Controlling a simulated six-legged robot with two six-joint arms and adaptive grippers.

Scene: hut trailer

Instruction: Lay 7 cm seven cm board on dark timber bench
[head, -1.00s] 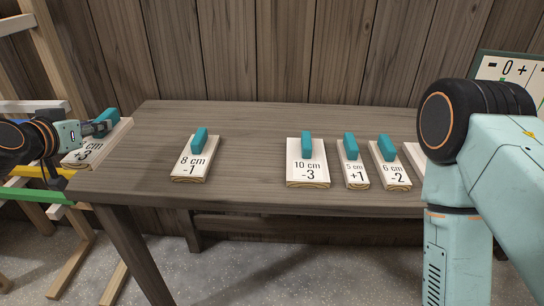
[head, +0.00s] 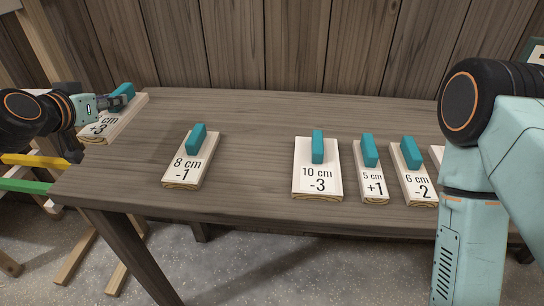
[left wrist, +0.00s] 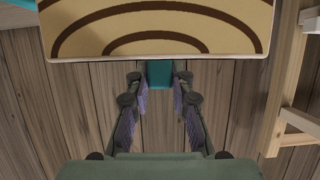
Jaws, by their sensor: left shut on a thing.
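My left gripper (head: 112,101) is shut on the teal handle (head: 122,93) of a pale board (head: 113,119) at the far left end of the dark timber bench (head: 245,130). The board's label reads "cm +3"; its first digit is not clear. It overlaps the bench's left edge in the picture; I cannot tell whether it touches the top. In the left wrist view, the fingers (left wrist: 160,88) are at the teal handle (left wrist: 160,72), with the board's ringed end grain (left wrist: 160,28) above. My right gripper is out of view; only my right arm shows.
Boards with teal handles stand on the bench: 8 cm -1 (head: 190,160), 10 cm -3 (head: 317,170), 5 cm +1 (head: 371,175) and 6 cm -2 (head: 413,175). Another is partly hidden by my right arm. Bare bench lies between the 8 cm and 10 cm boards. A plank wall (head: 300,45) stands behind.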

